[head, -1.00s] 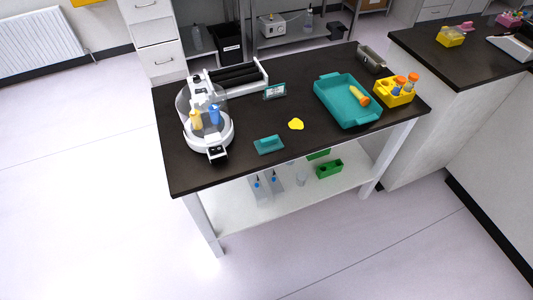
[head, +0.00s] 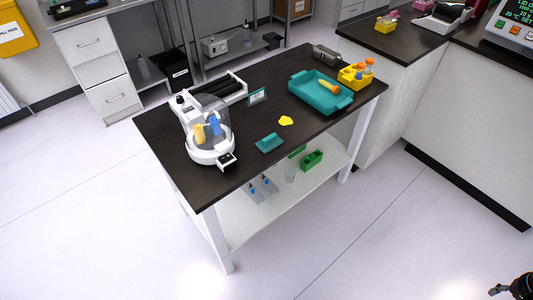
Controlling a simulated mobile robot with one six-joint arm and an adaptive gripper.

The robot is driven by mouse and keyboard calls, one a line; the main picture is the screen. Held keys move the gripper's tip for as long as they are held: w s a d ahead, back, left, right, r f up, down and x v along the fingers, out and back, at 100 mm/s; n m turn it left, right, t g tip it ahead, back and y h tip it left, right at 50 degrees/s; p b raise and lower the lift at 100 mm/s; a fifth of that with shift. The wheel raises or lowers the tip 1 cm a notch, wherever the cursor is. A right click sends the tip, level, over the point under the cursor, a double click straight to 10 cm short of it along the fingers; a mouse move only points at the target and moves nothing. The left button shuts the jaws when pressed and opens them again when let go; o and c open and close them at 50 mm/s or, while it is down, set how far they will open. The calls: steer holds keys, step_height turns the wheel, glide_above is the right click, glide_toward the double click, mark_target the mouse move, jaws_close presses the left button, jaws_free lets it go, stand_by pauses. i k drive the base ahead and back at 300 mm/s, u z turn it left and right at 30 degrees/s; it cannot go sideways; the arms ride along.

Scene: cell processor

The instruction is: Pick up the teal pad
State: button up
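The teal pad (head: 270,143) is a small block with a raised top part. It lies on the dark table top (head: 190,178) near the front edge, to the right of the white processor and below a yellow blob-like piece. My gripper (head: 499,290) shows only partly at the bottom right corner, above the floor and far from the table. It is dark and small, and I cannot tell whether its fingers are open or shut. Nothing is seen in it.
A white cell processor (head: 208,150) holds yellow and blue items. A yellow piece (head: 286,121), teal tray (head: 340,101) and yellow tube rack (head: 350,77) share the table. Green racks and bottles stand on the lower shelf (head: 245,222). A counter (head: 420,40) stands right. The front floor is clear.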

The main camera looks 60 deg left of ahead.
mark_target(269, 142)
steer(key=k, duration=1.55)
steer(key=u, duration=1.5)
steer(key=i, duration=1)
steer(key=z, duration=0.1)
